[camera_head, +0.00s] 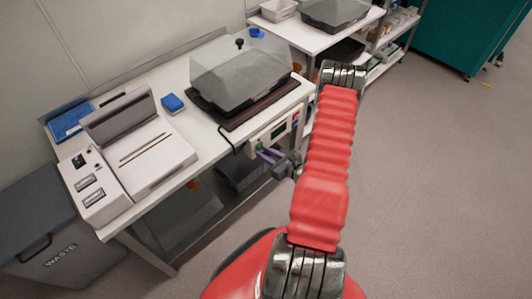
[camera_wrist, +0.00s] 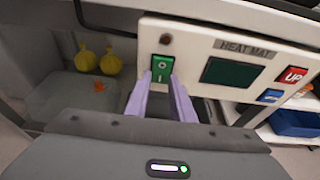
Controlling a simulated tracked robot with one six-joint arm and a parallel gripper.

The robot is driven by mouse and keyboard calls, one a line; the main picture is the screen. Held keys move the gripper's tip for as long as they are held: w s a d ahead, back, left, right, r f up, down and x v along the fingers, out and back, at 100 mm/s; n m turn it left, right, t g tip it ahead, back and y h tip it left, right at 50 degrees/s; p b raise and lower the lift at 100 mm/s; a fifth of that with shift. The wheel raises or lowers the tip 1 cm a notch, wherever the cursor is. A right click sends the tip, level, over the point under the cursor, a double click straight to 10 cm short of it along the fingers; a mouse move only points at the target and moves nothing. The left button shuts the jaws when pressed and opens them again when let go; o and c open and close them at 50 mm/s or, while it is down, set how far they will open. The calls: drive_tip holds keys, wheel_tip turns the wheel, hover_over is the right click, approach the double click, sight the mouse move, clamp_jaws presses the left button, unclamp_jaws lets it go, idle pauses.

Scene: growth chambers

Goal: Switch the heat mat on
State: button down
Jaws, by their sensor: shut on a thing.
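The heat mat controller (camera_wrist: 205,45) is a pale panel labelled HEAT MAT on the table's front edge; it also shows in the head view (camera_head: 270,134). Its green rocker switch (camera_wrist: 161,64) sits at the left, marked O above and I below. I cannot tell which way it is tipped. A small dark round lamp (camera_wrist: 165,40) above it looks unlit, and the dark green display (camera_wrist: 231,71) looks blank. My gripper (camera_wrist: 163,80) has its purple fingertips on either side of the switch's lower part. The heat mat (camera_head: 232,124) lies under a clear-lidded tray (camera_head: 238,75).
Red UP (camera_wrist: 292,75) and blue (camera_wrist: 270,96) buttons are right of the display. Yellow bags (camera_wrist: 112,62) lie on the lower shelf. A white sealer-like machine (camera_head: 140,150), a blue box (camera_head: 173,103) and a waste bin (camera_head: 50,220) stand left. Floor on the right is clear.

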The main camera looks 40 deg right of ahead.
drive_tip(key=shift+f+t, duration=0.3)
drive_tip(key=shift+t, duration=0.6)
drive_tip(key=c, duration=1.5)
unclamp_jaws()
drive_tip(key=shift+s+d+r, duration=0.1)
drive_tip(key=shift+s+r, duration=0.2)
drive_tip(key=shift+s, duration=1.95)
drive_tip(key=shift+s+d+r, duration=0.1)
drive_tip(key=shift+s+r, duration=0.2)
drive_tip(key=shift+s, duration=2)
drive_tip(key=shift+s+r, duration=0.3)
drive_tip(key=shift+s, duration=1.95)
